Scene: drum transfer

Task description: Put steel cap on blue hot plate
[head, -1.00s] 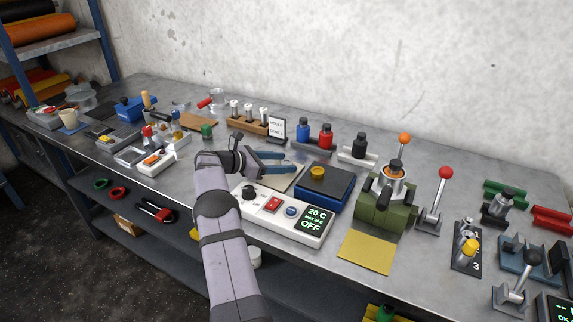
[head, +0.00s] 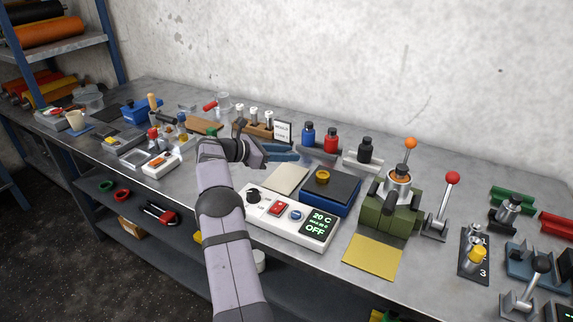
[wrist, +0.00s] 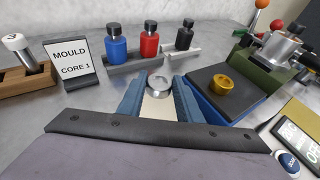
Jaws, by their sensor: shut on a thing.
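The steel cap (wrist: 158,83) is a small round silvery piece between the blue fingertips of my gripper (wrist: 160,88) in the wrist view. My gripper is shut on it. In the head view my gripper (head: 283,153) is behind the cream pad and left of the hot plate, and the cap cannot be made out there. The blue hot plate (head: 317,207) has a dark top; in the wrist view it (wrist: 207,109) is right of the fingers. A brass-coloured ring-like piece (head: 322,177) rests on its dark top.
A white control box (head: 262,214) reading 20 C and OFF stands in front. The cream pad (head: 287,178) is bare. Blue (head: 308,137), red (head: 331,141) and black (head: 366,150) bottles stand behind. A green press (head: 380,214) is right of the hot plate.

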